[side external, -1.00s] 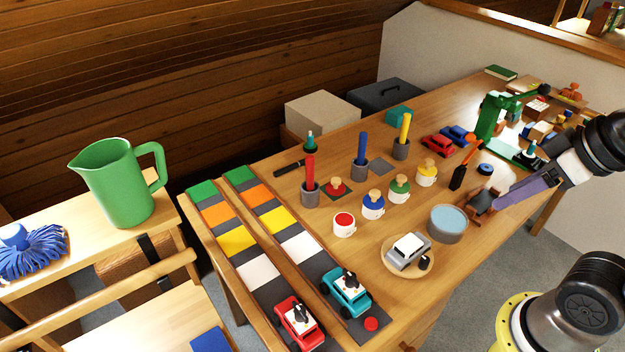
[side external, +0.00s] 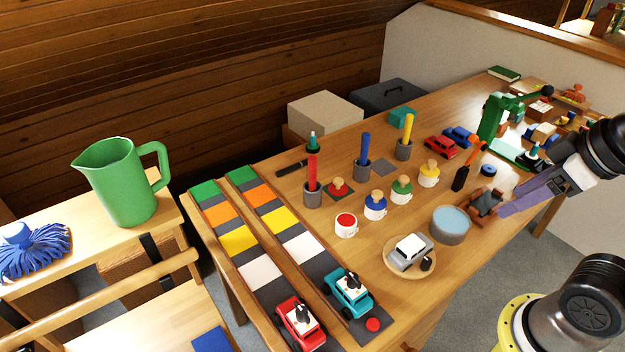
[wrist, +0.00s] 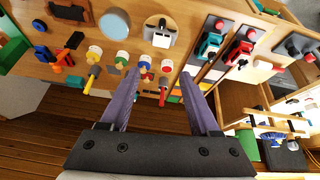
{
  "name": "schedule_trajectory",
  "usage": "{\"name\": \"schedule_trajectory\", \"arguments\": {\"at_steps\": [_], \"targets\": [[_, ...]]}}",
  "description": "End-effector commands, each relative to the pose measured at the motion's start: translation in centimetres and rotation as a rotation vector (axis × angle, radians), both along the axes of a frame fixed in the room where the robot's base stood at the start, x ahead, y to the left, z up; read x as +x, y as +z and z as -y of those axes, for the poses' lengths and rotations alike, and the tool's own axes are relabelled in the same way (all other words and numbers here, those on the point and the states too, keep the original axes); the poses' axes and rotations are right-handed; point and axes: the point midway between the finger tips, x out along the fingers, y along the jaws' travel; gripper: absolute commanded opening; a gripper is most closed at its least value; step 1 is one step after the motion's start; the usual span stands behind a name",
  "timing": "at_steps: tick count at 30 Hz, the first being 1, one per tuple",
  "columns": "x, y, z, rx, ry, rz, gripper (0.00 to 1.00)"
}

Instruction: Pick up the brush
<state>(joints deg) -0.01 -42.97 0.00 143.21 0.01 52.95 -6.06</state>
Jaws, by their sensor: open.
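Two things could be the brush, and I cannot tell which. One is a blue thing with many strands (side external: 34,248), lying on the wooden bench at the far left beside the green jug (side external: 118,190). The other is a black tool with an orange handle (side external: 462,178), on the table near the green crane; an orange and black shape in the wrist view (wrist: 64,60) may be it. My gripper (side external: 508,205) is at the right over the table, well away from the blue thing. In the wrist view its purple fingers (wrist: 158,92) are spread wide with nothing between them.
The table holds several paint pots, coloured pegs in grey cups (side external: 313,190), a round tin (side external: 450,226) and a plate with a toy car (side external: 409,251). Two toy cars stand on coloured strips (side external: 262,270) at the front. A brown object (side external: 485,203) sits close to my fingers.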

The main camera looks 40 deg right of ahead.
Motion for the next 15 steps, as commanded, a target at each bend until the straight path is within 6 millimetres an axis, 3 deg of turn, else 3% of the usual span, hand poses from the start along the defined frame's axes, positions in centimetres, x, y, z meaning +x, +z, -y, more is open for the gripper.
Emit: {"name": "schedule_trajectory", "arguments": {"at_steps": [2, 8, 15], "targets": [[0.1, 1.1, 0.0, -0.041, 0.08, 0.004, 0.63], [3.0, 7.2, 0.0, -0.168, 0.321, 0.032, 0.63], [9.7, 13.6, -0.4, -0.297, 0.606, -0.001, 0.63]]}}
